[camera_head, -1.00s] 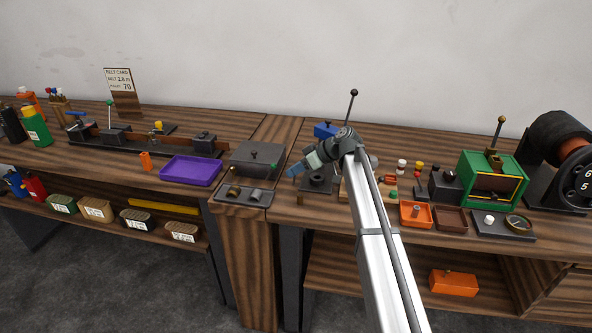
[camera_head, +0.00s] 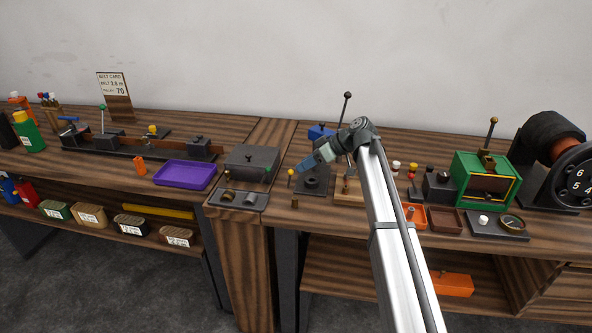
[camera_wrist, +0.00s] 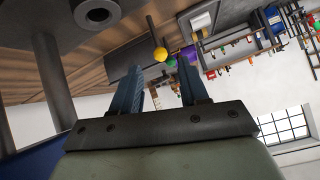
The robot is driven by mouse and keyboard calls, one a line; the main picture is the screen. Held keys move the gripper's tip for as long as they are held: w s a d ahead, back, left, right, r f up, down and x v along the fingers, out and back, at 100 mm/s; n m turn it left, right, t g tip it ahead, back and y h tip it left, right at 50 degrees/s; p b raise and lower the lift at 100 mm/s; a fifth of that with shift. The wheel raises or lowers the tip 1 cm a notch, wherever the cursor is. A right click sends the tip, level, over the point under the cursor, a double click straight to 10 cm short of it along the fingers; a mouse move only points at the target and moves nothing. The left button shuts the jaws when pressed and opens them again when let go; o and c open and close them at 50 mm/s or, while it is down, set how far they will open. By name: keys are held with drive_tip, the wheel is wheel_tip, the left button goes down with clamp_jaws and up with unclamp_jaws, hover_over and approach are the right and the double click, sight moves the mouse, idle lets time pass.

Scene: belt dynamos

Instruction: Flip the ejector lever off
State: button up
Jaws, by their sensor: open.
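No lever carries a readable name. A small yellow ball (camera_head: 290,172) on a thin stalk stands just left of my gripper, at a dark block-shaped fixture (camera_head: 315,181). In the wrist view the yellow ball (camera_wrist: 160,54) on its dark rod shows beyond the fingertips, between them in the picture and apart from both. My gripper (camera_head: 299,168) has blue fingers pointing left and slightly down; in the wrist view the fingers (camera_wrist: 160,76) are spread with nothing between them. A taller lever with a black ball (camera_head: 347,96) rises behind my wrist. My arm hides part of the fixture.
A dark lidded box (camera_head: 251,160) with a green knob stands left of the gripper, behind a dark two-cup tray (camera_head: 238,200). A blue block (camera_head: 320,131) is behind the wrist. A green box (camera_head: 485,180) with a brass-knobbed lever and orange tray (camera_head: 412,216) are right.

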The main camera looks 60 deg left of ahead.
drive_tip(key=v, duration=0.7)
drive_tip(key=shift+s, duration=0.15)
idle(0.4)
